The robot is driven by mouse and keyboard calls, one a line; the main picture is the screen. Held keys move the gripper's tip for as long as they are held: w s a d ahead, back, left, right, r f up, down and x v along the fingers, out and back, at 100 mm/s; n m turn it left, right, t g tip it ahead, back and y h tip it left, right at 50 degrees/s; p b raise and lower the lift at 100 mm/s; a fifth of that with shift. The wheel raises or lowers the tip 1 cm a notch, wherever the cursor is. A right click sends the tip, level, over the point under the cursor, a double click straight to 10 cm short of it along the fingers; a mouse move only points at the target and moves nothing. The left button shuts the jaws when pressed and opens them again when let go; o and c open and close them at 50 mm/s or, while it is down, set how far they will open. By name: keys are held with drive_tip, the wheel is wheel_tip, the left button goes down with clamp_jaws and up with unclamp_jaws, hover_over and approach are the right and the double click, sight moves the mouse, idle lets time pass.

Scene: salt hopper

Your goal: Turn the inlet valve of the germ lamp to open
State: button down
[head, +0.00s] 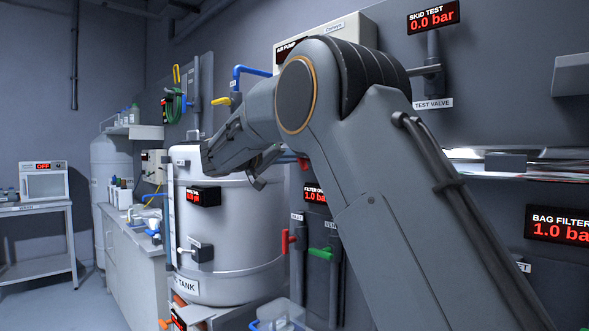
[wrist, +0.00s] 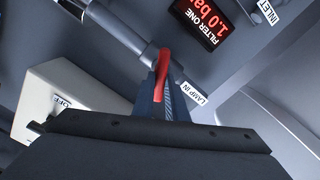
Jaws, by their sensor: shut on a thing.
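The red valve handle (wrist: 162,75) beside the "LAMP IN" label (wrist: 190,93) stands between the fingers of my gripper (wrist: 163,100) in the wrist view. The gripper is shut on it. The handle lies at an angle across the grey pipe (wrist: 122,35), not in line with it. The fingers and the dark gripper body hide its lower end. In the head view my arm hides most of this place, and the gripper's grip cannot be made out there.
The "FILTER ONE" display (wrist: 203,20) reads 1.0 bar close to the handle. In the head view, a red handle (head: 289,241) and a green handle (head: 321,253) sit below on vertical pipes. A large silver tank (head: 230,230) stands left of them.

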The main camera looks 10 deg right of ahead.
drive_tip(key=n, duration=0.3)
drive_tip(key=n+b, duration=0.1)
drive_tip(key=n, duration=0.7)
drive_tip(key=shift+w+a+f+b, duration=0.15)
drive_tip(key=shift+w+f+b, duration=0.05)
drive_tip(key=shift+f+b, duration=0.15)
idle(0.3)
drive_tip(key=c, duration=1.8)
unclamp_jaws()
drive_tip(key=shift+o, duration=0.2)
drive_tip(key=b+v, duration=0.1)
drive_tip(key=v, duration=0.7)
drive_tip(key=shift+b, duration=0.4)
